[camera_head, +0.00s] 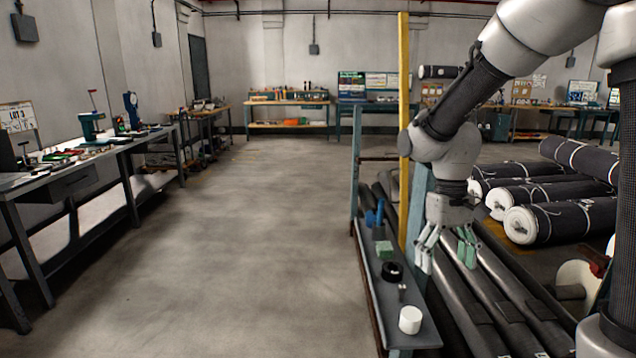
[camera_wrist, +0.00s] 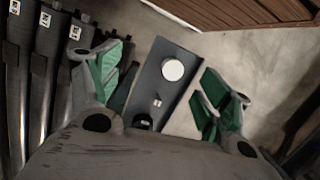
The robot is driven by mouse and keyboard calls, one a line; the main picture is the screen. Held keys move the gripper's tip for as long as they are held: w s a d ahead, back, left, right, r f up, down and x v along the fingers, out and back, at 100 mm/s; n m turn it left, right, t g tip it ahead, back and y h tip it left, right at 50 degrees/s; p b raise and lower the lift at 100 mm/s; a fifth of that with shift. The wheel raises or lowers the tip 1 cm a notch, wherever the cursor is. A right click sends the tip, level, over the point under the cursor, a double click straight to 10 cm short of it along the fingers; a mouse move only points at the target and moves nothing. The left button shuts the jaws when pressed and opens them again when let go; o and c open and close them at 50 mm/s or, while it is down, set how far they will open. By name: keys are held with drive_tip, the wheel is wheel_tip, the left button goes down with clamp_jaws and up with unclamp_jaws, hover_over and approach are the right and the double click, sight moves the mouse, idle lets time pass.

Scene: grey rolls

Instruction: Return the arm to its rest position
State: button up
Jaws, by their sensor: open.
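My gripper (camera_head: 446,248) hangs from my arm on the right side of the head view, pointing down. Its green-padded fingers are spread apart with nothing between them. It is above and just right of a narrow grey shelf (camera_head: 417,325). In the wrist view my gripper (camera_wrist: 160,95) shows its two fingers wide apart, with the shelf (camera_wrist: 182,98) below and between them. On the shelf are a white cylinder (camera_head: 410,319), a black ring-shaped roll (camera_head: 391,271), a small metal piece (camera_head: 402,290) and a green block (camera_head: 383,249) with a blue item (camera_head: 375,215) behind.
Long grey rolls (camera_head: 490,290) lie right of the shelf, below my gripper. Dark wrapped rolls (camera_head: 560,219) are stacked farther right. A yellow post (camera_head: 404,120) stands close to my arm. Workbenches (camera_head: 75,165) line the left wall. The floor (camera_head: 240,230) in the middle is clear.

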drive_tip(key=s+d+r+m+t, duration=0.1)
drive_tip(key=s+d+r+t, duration=0.2)
drive_tip(key=s+d+r, duration=0.2)
drive_tip(key=s+d+r+t, duration=0.3)
drive_tip(key=s+d+r, duration=0.2)
drive_tip(key=s+r, duration=0.2)
drive_tip(key=s, duration=0.2)
drive_tip(key=shift+s+r+m+t, duration=0.15)
drive_tip(key=shift+s+m+t, duration=0.15)
drive_tip(key=shift+s+m, duration=0.1)
